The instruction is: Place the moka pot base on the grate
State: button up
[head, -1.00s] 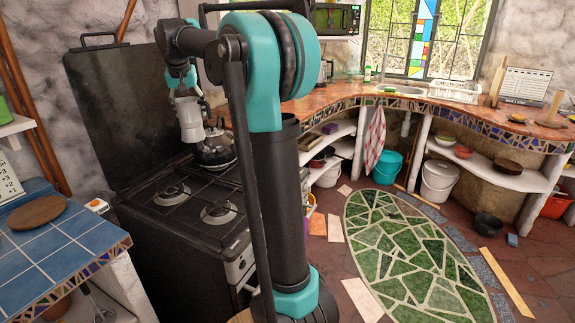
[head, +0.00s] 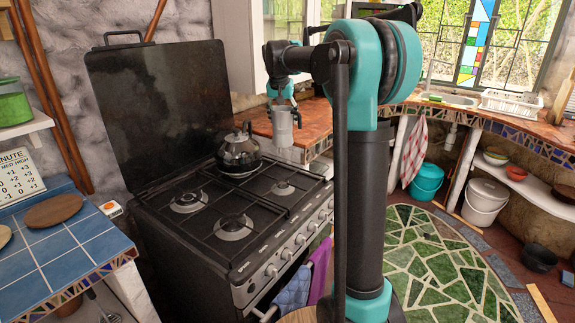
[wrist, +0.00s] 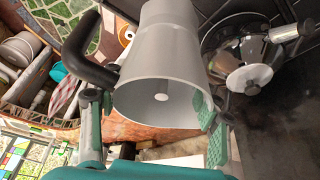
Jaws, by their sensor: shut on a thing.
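The moka pot base (head: 284,127) is a grey, tapering metal piece with a black handle. My gripper (head: 281,98) is shut on it and holds it in the air, to the right of the kettle in the head view. In the wrist view the base (wrist: 162,50) sits between the fingers of my gripper (wrist: 155,116), with its open, hollow end toward the camera and its handle at left. The black grate (head: 240,207) covers the stove top, below and to the left of the base; its front burners are bare.
A shiny kettle (head: 239,157) stands on the back of the stove; it also shows in the wrist view (wrist: 245,62). The raised black stove lid (head: 160,110) stands behind. A blue tiled counter (head: 60,235) is at left, a curved wooden counter (head: 312,125) at right.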

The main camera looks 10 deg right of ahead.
aim_at(280, 133)
notch_tip(280, 133, down, 16)
jog(key=shift+f, duration=0.15)
dwell(0.4)
jog(key=shift+f, duration=0.15)
jog(key=o, duration=1.9)
jog(key=shift+c, duration=0.2)
jog(key=v, duration=1.2)
jog(key=shift+a, duration=0.1)
jog(key=s+d+f+n, duration=0.1)
jog(key=s+f, duration=0.6)
jog(key=s, duration=0.4)
jog(key=s+d+f+n+y, duration=0.1)
jog(key=s+d+f, duration=0.1)
jog(key=s+f, duration=0.6)
jog(key=s+d+f+n, duration=0.2)
jog(key=s+f, duration=0.6)
jog(key=s, duration=0.8)
jog(key=shift+s+y, duration=0.15)
jog(key=shift+y, duration=0.15)
jog(key=shift+d, duration=0.1)
